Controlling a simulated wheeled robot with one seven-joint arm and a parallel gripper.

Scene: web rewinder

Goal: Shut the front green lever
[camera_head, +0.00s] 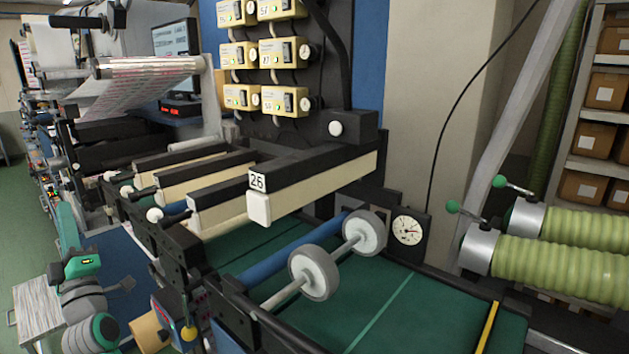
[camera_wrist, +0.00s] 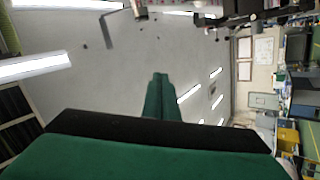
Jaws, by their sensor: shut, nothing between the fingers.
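The front green lever (camera_head: 452,206) is a green ball on a thin rod. It stands out up and left from the silver collar (camera_head: 481,248) of the nearer yellow-green hose (camera_head: 560,265), at the right of the head view. A second green lever (camera_head: 499,181) stands on the collar behind it. My gripper (camera_wrist: 160,78) is shut and empty in the wrist view, its green fingers together and pointing toward the ceiling. In the head view my arm is folded at the lower left, far from both levers. The wrist view shows neither lever.
The rewinder's roller bars (camera_head: 258,205), two grey wheels (camera_head: 315,272) and a round gauge (camera_head: 408,230) lie between my arm and the levers. Shelves with cardboard boxes (camera_head: 606,90) stand behind the hoses. Green floor (camera_head: 22,230) is clear at far left.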

